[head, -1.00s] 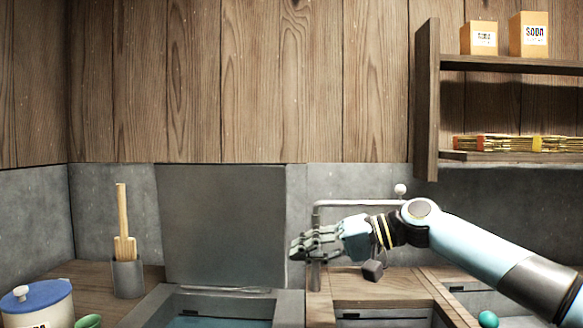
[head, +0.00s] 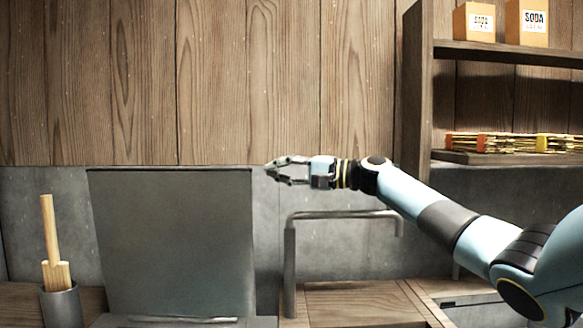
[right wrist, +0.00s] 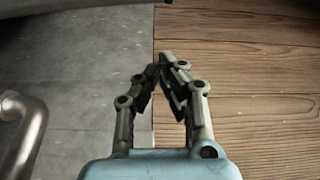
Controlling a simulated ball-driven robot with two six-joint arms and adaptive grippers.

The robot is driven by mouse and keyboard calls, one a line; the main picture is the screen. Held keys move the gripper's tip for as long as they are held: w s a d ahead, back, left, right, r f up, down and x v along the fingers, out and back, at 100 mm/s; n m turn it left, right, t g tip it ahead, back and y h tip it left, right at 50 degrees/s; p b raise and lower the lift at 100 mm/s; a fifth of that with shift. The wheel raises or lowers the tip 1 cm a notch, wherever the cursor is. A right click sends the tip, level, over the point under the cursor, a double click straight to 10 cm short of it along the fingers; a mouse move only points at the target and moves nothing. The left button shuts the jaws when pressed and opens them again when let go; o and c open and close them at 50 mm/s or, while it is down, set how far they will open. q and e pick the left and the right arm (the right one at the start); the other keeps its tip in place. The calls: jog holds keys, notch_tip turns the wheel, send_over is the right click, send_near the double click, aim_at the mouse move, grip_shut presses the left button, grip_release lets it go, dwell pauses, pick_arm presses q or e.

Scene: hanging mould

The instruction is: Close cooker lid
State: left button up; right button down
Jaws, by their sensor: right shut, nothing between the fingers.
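The cooker lid (head: 175,240) is a flat dark grey panel standing upright in the head view, in front of the grey wall strip. Its top edge is about level with my right gripper. My right gripper (head: 268,169) is just right of the lid's top right corner, shut and empty, pointing left. In the right wrist view the fingertips (right wrist: 163,62) meet, with wall tiles and wood planks behind them. A dark edge at that view's top left may be the lid; I cannot tell. The cooker body below the lid is mostly cut off. My left gripper is not in view.
A grey tap (head: 290,262) stands right of the lid, below my right forearm; it also shows in the right wrist view (right wrist: 28,135). A grey pot with wooden utensils (head: 62,305) stands left. A wooden shelf (head: 480,52) with boxes hangs at the upper right.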

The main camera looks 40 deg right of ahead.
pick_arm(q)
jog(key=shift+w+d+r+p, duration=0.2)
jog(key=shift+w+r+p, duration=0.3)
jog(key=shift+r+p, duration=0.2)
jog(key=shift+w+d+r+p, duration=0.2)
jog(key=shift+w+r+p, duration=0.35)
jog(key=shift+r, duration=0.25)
pick_arm(e)
jog(key=shift+w+a+f, duration=0.1)
jog(key=shift+a+f, duration=0.05)
jog(key=shift+a, duration=2.25)
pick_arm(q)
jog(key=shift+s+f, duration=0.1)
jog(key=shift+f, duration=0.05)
pick_arm(e)
jog(key=shift+a+f, duration=0.1)
jog(key=shift+a, duration=0.05)
